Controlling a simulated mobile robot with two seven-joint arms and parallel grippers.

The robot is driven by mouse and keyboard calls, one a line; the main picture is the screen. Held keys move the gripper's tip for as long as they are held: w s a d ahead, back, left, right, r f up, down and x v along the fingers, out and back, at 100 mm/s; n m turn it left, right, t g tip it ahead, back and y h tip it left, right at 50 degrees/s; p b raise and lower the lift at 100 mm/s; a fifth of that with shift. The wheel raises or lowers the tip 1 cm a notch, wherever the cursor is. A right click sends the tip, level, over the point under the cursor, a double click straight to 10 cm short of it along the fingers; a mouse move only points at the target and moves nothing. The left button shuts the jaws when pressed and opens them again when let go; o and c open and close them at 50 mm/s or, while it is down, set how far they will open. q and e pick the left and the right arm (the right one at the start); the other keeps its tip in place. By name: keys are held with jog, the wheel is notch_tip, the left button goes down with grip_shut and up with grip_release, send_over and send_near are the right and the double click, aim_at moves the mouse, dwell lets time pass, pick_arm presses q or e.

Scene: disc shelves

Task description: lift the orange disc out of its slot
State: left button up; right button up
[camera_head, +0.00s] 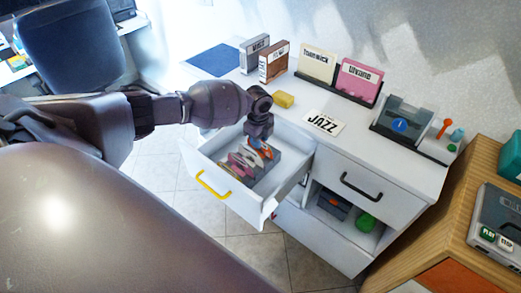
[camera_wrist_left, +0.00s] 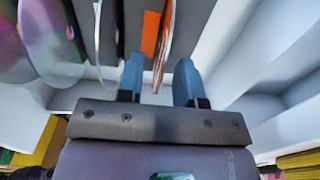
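The orange disc (camera_wrist_left: 163,40) stands nearly edge-on in the rack in the left wrist view, with an orange patch beside its rim. In the head view its orange edge (camera_head: 267,153) shows in the dark rack inside the open drawer, partly hidden by my gripper. My left gripper (camera_wrist_left: 160,72) is open, pointing down into the drawer, with one blue finger on each side of the disc's edge; gaps show at both sides. It also shows in the head view (camera_head: 259,143). My right gripper is in neither view.
Several other discs (camera_wrist_left: 105,35) stand in the rack to the left of the fingers. The drawer's white walls (camera_head: 228,205) enclose the rack closely. A yellow block (camera_head: 284,100) and a JAZZ card (camera_head: 324,123) lie on the cabinet top behind.

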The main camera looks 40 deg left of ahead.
pick_arm(q)
jog(key=shift+f, duration=0.15)
grip_shut()
dwell(0.4)
